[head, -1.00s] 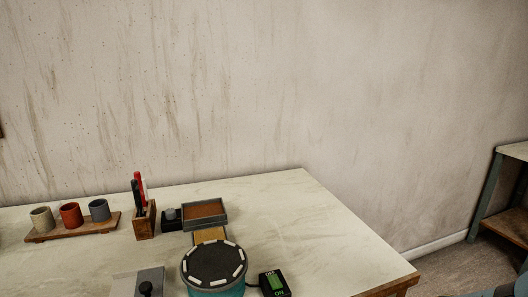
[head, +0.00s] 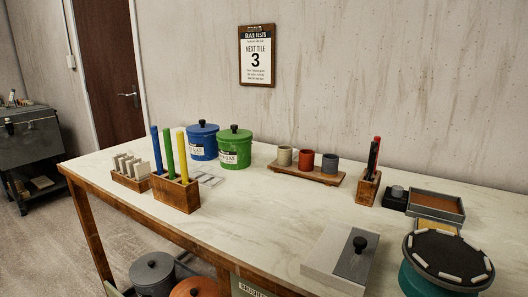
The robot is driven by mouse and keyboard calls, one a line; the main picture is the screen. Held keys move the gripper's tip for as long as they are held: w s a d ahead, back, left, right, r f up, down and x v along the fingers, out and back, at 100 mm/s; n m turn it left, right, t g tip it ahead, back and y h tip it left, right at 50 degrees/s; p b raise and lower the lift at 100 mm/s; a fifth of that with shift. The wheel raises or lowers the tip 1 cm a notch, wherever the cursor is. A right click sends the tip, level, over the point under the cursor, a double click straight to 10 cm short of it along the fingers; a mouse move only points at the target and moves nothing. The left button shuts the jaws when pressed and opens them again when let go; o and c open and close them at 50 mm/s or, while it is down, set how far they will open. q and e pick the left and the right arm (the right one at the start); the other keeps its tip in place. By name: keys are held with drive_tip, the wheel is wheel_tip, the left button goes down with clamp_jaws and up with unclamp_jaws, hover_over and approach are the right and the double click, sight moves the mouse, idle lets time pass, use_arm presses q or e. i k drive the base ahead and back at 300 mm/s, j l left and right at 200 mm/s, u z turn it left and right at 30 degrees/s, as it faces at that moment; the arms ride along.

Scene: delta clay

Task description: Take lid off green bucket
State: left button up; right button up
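The green bucket (head: 234,153) stands upright on the pale worktop toward the back, with a white label on its front. Its green lid (head: 235,134) sits on top and has a dark round knob (head: 234,128). A blue bucket (head: 203,144) with a similar lid and dark knob stands right beside it on the left. Neither of my grippers shows in the head view.
A wooden holder (head: 178,195) with blue, green and yellow sticks stands in front of the buckets. A board with three cups (head: 305,172) is to their right. A knobbed grey box (head: 325,262) and round turntable (head: 447,257) are front right. The worktop's middle (head: 270,210) is clear.

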sight(234, 134)
drive_tip(key=i+j, duration=0.15)
drive_tip(key=j, duration=0.15)
drive_tip(key=i+j+z, duration=0.15)
drive_tip(key=j+z, duration=0.15)
drive_tip(key=j, duration=0.15)
drive_tip(key=i+j+z, duration=0.1)
drive_tip(key=j+z, duration=0.15)
drive_tip(key=j, duration=0.2)
drive_tip(key=j+z, duration=0.3)
drive_tip(key=j, duration=0.2)
drive_tip(key=i, duration=0.05)
